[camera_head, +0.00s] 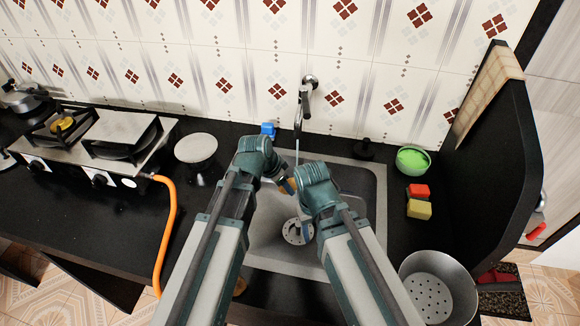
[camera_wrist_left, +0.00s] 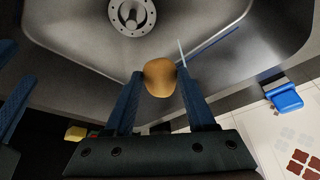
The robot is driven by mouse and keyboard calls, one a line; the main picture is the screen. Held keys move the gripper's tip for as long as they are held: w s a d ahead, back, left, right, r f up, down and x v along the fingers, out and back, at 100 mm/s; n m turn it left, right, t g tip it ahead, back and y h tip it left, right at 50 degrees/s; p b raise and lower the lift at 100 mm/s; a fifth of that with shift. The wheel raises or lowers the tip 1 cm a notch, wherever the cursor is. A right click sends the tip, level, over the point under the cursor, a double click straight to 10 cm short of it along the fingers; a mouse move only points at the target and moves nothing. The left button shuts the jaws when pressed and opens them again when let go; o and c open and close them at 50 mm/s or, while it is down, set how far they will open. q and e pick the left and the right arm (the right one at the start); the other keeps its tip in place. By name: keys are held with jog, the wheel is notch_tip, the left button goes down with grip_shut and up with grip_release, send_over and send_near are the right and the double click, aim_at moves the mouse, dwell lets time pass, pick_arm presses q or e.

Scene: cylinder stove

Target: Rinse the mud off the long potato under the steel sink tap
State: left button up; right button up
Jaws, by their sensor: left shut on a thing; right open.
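The potato (camera_wrist_left: 159,78) is held end-on between the fingers of my left gripper (camera_wrist_left: 158,90) in the left wrist view. Its visible face is plain tan-brown; I cannot make out separate mud patches. In the head view a small part of the potato (camera_head: 289,186) shows between my two wrists, over the sink (camera_head: 262,240). The steel tap (camera_head: 304,103) is on the wall behind, and a thin pale water stream (camera_head: 297,150) falls from it. In the wrist view the stream (camera_wrist_left: 181,52) shows close to the potato. My right gripper (camera_head: 303,203) is open beside it, its fingers mostly hidden.
The drain (camera_head: 297,231) lies below in the basin. A blue item (camera_head: 268,129) stands behind the sink. At right are a green bowl (camera_head: 413,159), red and yellow sponges (camera_head: 419,200) and a metal colander (camera_head: 438,285). A stove (camera_head: 92,140) with an orange hose is at left.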

pick_arm(q)
jog(key=shift+s+r, duration=0.1)
jog(key=s+r+p, duration=0.3)
jog(key=s+p, duration=0.1)
jog(key=shift+s+r, duration=0.4)
dwell(0.3)
